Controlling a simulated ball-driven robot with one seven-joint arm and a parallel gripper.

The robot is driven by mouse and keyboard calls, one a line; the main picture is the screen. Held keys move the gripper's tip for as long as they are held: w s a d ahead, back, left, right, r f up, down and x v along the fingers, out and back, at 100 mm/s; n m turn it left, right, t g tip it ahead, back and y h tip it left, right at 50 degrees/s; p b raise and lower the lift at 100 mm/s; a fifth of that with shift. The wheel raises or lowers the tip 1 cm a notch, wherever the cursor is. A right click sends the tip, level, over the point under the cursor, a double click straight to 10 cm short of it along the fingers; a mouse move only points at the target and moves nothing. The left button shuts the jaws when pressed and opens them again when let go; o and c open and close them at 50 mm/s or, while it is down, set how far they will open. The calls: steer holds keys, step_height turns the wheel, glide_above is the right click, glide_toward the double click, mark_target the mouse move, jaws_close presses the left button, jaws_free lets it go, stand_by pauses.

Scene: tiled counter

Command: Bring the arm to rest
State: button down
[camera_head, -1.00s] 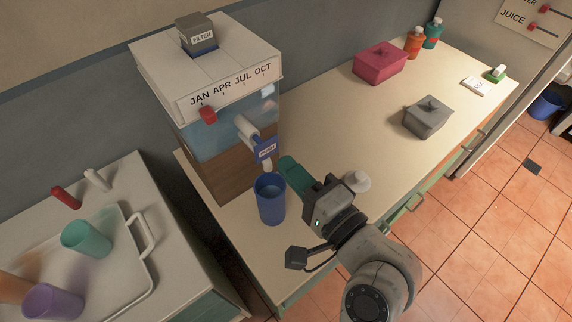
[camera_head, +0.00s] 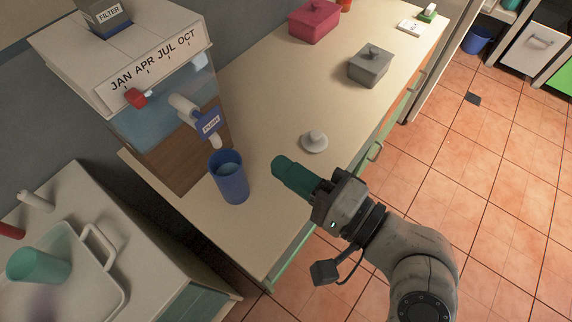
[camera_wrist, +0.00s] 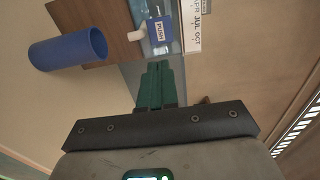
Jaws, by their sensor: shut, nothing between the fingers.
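My gripper (camera_head: 281,166) has green fingers and is shut and empty. In the head view it is held over the counter, to the right of the blue cup and apart from it. In the wrist view the fingers (camera_wrist: 158,68) lie together, pointing toward the dispenser. My grey arm reaches in from the lower right of the head view. The blue cup (camera_head: 232,184) stands upright below the dispenser's spout and appears to have water in it; it also shows in the wrist view (camera_wrist: 68,50).
The water dispenser (camera_head: 170,140) stands at the counter's back left. A small white lid-like object (camera_head: 314,142) lies beyond my gripper. A grey lidded box (camera_head: 369,68) and a pink box (camera_head: 314,22) stand farther back. A tray (camera_head: 108,290) with a green cup (camera_head: 40,265) is at lower left. Open floor lies right.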

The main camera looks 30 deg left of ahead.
stand_by(0.3)
steer(key=w+d+f+t+h, duration=0.25)
steer(key=d+f+h, duration=0.65)
steer(key=d+f, duration=0.85)
steer(key=s+d+f+g+h, duration=0.1)
steer(key=s+d+f+h, duration=0.3)
steer(key=s+d, duration=0.3)
steer(key=s+d+f+g+h, duration=0.2)
steer(key=s+d+f+h, duration=0.3)
steer(key=d, duration=1)
steer(key=s, duration=0.2)
steer(key=shift+s+d, duration=0.3)
steer(key=shift+d, duration=0.05)
